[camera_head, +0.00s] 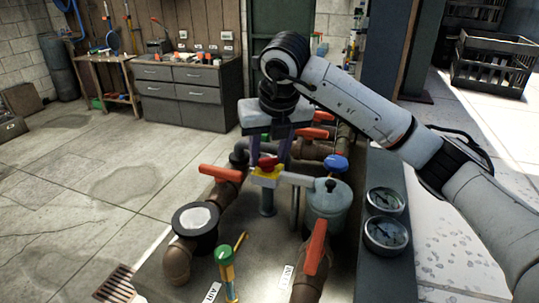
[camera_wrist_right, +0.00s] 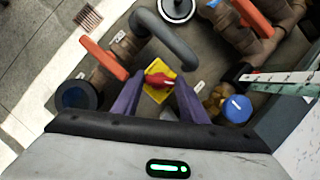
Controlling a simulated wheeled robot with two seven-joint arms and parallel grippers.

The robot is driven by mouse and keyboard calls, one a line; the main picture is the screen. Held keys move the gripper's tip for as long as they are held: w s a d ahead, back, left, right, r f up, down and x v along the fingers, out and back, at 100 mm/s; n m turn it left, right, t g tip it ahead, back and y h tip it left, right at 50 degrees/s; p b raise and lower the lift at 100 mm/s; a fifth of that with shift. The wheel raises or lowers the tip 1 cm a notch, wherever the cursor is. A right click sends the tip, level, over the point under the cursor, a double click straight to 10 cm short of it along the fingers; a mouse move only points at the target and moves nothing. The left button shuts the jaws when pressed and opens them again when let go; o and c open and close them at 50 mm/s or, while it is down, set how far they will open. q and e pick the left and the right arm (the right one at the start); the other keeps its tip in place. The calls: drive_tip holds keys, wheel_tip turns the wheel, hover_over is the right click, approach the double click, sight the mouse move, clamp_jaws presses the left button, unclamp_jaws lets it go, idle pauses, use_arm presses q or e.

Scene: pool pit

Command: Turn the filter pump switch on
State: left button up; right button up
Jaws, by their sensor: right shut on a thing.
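A red switch knob (camera_head: 268,163) sits on a yellow plate (camera_head: 268,179) on a short post among the pipes. My right gripper (camera_head: 277,158) reaches down over it from behind, its dark purple fingers pointing down. In the right wrist view, the red knob (camera_wrist_right: 159,80) lies over the yellow plate (camera_wrist_right: 156,95) between the two fingertips (camera_wrist_right: 160,79). The right gripper is shut on the red knob. The knob's exact turn is hard to read, as the fingers partly cover it. My left gripper is not in view.
Brown pipes with orange lever handles (camera_head: 221,173) crowd around the switch. A grey canister (camera_head: 328,207), a blue knob (camera_head: 335,162) and two gauges (camera_head: 385,201) stand to the right. The floor at left is clear.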

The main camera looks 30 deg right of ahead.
drive_tip(key=m+h, duration=0.1)
drive_tip(key=m, duration=0.2)
drive_tip(key=shift+w+a+r+m, duration=0.1)
drive_tip(key=shift+m, duration=0.2)
drive_tip(key=shift+m+g+h, duration=0.6)
drive_tip(key=shift+m+h, duration=0.1)
drive_tip(key=shift+m, duration=1)
drive_tip(key=o, duration=0.8)
drive_tip(key=shift+c, duration=0.2)
drive_tip(key=shift+a, duration=0.1)
drive_tip(key=p+v, duration=0.1)
drive_tip(key=v, duration=0.9)
